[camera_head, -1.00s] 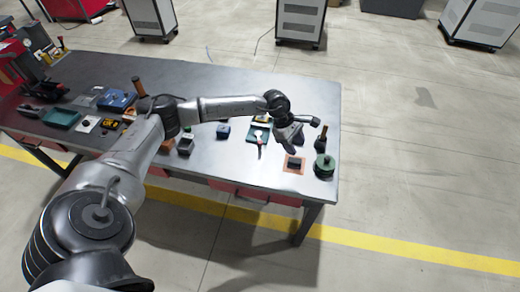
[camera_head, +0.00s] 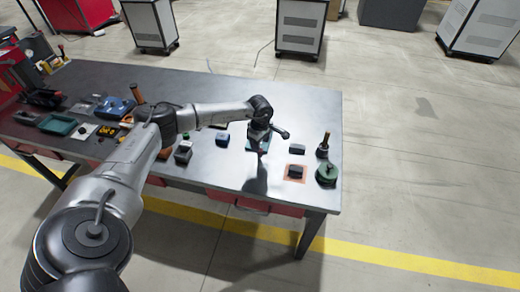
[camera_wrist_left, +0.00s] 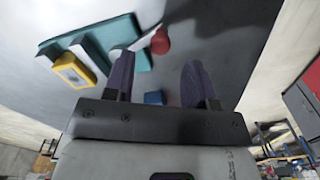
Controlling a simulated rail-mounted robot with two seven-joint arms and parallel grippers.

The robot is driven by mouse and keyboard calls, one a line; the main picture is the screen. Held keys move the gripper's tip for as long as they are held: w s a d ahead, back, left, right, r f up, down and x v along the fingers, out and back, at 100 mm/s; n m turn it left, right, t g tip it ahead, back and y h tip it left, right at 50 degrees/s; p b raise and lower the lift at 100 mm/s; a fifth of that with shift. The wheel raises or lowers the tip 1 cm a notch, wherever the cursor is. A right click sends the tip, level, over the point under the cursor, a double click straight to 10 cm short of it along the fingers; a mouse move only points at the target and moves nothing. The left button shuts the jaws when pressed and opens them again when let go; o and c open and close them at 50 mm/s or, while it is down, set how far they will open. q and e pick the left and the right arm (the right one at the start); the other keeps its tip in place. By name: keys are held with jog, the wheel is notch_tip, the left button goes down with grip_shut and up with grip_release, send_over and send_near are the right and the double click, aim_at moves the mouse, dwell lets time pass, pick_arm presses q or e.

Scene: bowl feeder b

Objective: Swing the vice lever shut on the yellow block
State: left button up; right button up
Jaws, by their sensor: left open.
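The vice, a teal fixture (camera_wrist_left: 125,32), shows in the upper left of the left wrist view. The yellow block (camera_wrist_left: 72,70) sits at its near-left end, beside a pale jaw. The lever is a pale arm ending in a red knob (camera_wrist_left: 160,42), just beyond and between my fingertips in that view. My left gripper (camera_wrist_left: 158,78) is open and empty, its two fingers spread; I cannot tell whether one touches the lever. In the head view my left gripper (camera_head: 258,142) is over the vice and hides most of it, including the yellow block. My right gripper is not in view.
A blue block (camera_head: 222,140) lies left of the vice. To the right are a blue-grey block (camera_head: 297,149), an orange mat (camera_head: 287,179) with a dark block, a green round part (camera_head: 327,172) and an upright orange-handled tool (camera_head: 324,146). Bare tabletop (camera_head: 225,175) lies in front.

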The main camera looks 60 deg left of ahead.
pick_arm(q)
jog(key=shift+f, duration=2.05)
jog(key=c, duration=0.9)
jog(key=shift+s+a+m+b, duration=0.1)
jog(key=shift+s+m+b, duration=0.1)
jog(key=shift+m+b, duration=0.2)
jog(key=o, duration=0.9)
jog(key=shift+s, duration=0.1)
jog(key=shift+r, duration=0.1)
jog(key=shift+r, duration=0.25)
notch_tip(320, 180, up, 13)
jog(key=p, duration=0.1)
